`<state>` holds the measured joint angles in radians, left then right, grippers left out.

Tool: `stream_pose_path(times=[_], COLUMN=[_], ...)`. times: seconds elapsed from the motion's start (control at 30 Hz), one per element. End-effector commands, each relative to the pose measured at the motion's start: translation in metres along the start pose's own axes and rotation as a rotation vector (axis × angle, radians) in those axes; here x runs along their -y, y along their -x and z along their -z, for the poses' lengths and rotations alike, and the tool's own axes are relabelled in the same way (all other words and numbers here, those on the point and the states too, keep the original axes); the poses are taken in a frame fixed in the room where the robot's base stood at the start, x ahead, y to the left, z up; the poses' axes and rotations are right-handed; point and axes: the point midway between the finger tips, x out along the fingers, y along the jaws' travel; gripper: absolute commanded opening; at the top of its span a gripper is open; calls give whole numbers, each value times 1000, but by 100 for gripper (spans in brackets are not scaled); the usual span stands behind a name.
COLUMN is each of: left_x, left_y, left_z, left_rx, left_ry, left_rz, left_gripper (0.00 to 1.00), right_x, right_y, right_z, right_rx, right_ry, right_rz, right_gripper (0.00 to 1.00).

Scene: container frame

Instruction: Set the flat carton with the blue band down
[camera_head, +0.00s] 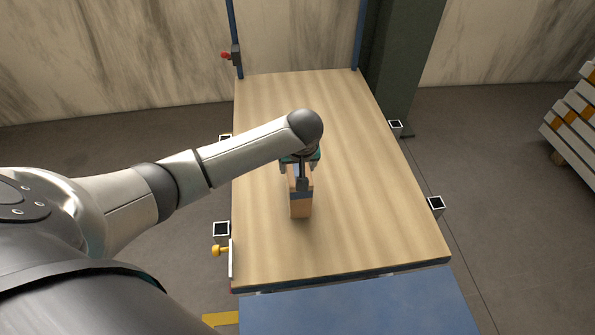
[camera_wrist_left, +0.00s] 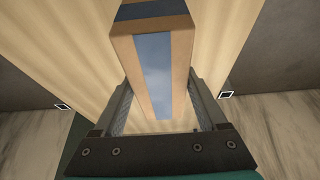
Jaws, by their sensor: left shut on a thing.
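The flat carton with the blue band (camera_head: 300,208) is brown and stands on its narrow side at the middle of the wooden board (camera_head: 350,180). My left gripper (camera_head: 302,178) comes down on it from above and is shut on it. In the left wrist view the carton (camera_wrist_left: 154,70) stands between the two fingers of my left gripper (camera_wrist_left: 160,115), with its blue band running along it. I cannot tell whether its underside touches the board. My right gripper is not in view.
The board is otherwise bare, with free room all around the carton. Blue posts (camera_head: 360,35) rise at its far edge. A yellow knob (camera_head: 220,250) sits at its left edge. A blue surface (camera_head: 375,305) lies at the near side. Stacked white and orange items (camera_head: 575,120) stand far right.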

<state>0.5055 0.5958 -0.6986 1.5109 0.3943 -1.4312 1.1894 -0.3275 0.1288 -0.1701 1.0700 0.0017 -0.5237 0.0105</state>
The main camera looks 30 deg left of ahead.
Motion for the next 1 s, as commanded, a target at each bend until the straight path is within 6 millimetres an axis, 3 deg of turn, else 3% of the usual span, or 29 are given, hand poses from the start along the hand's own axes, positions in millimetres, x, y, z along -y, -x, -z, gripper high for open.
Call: stream_pose_path(times=[0.2,0.6,0.63,0.83,1.0], left_x=[-1,-1,0,0,0], left_y=[-11,-13,-14,-14,-14], left_z=[-4,-5,-6,-6,-6], left_rx=[-3,-2,0,0,-1], left_ry=[1,1,0,0,0], left_rz=[-2,-2,-1,0,0], left_gripper=[0,0,76,98,100], right_x=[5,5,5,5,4], right_y=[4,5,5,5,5], right_z=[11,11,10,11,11], right_rx=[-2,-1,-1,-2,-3], right_ry=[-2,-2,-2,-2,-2], right_rz=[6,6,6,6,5], right_gripper=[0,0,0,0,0])
